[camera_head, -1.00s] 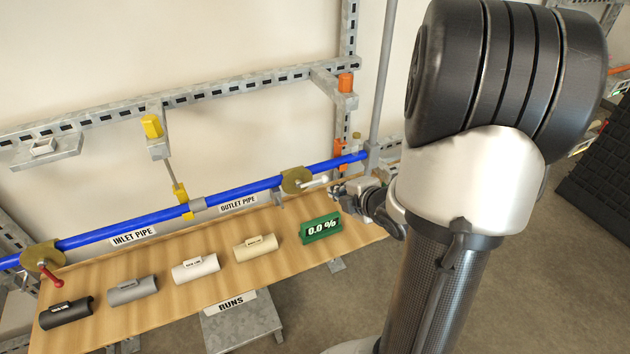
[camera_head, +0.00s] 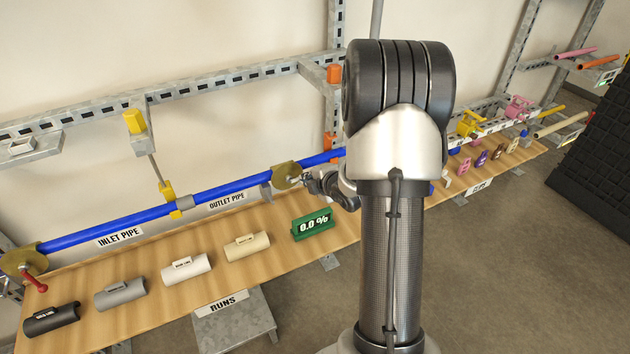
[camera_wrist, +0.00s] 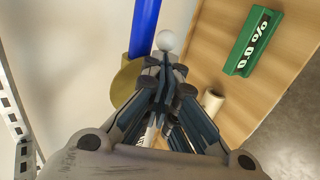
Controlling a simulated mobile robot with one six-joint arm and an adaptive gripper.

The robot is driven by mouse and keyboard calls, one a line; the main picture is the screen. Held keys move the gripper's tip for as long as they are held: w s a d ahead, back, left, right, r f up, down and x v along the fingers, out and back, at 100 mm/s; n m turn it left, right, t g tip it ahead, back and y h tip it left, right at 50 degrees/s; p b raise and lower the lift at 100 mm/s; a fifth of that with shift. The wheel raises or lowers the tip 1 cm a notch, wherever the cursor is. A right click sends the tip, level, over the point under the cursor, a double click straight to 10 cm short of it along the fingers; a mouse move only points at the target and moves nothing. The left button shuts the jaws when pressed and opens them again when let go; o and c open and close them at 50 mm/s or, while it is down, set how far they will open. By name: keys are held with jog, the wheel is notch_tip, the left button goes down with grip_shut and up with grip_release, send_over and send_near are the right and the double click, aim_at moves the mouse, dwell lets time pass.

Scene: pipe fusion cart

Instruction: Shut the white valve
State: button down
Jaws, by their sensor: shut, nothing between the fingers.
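The white valve shows in the head view as a brass-coloured body (camera_head: 287,176) at the right part of the blue pipe. Only a short bit of its white handle (camera_head: 296,181) shows there, next to my gripper (camera_head: 313,183). In the wrist view the handle's round white knob (camera_wrist: 165,40) is just beyond my fingertips (camera_wrist: 165,66), and the brass body (camera_wrist: 126,82) is to their left. My gripper is shut with nothing between its fingers. It is close to the handle; I cannot tell whether they touch. The rest of the handle is hidden.
A red-handled valve (camera_head: 24,263) is at the pipe's left end. A green 0.0 % display (camera_head: 312,224) stands on the wooden board (camera_head: 140,248), with several short pipe pieces in front of the blue pipe (camera_head: 120,225). A rack with coloured parts (camera_head: 480,126) is at right.

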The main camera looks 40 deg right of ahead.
jog(key=shift+d+f+m+y+p, duration=0.15)
jog(key=shift+f+m+y+p, duration=0.2)
jog(key=shift+m+y+p, duration=0.3)
dwell(0.5)
jog(key=f+m+t+y, duration=0.1)
jog(key=f+m+y, duration=0.1)
jog(key=a+f+m+t+y+b, duration=0.1)
jog(key=m+t+y, duration=0.1)
jog(key=m, duration=0.1)
jog(key=a+f+m+t+y, duration=0.1)
jog(key=f+m+y, duration=0.1)
jog(key=m+y, duration=0.1)
jog(key=shift+w+f+t, duration=0.3)
jog(key=shift+t, duration=0.1)
dwell(0.4)
jog(key=shift+d, duration=0.1)
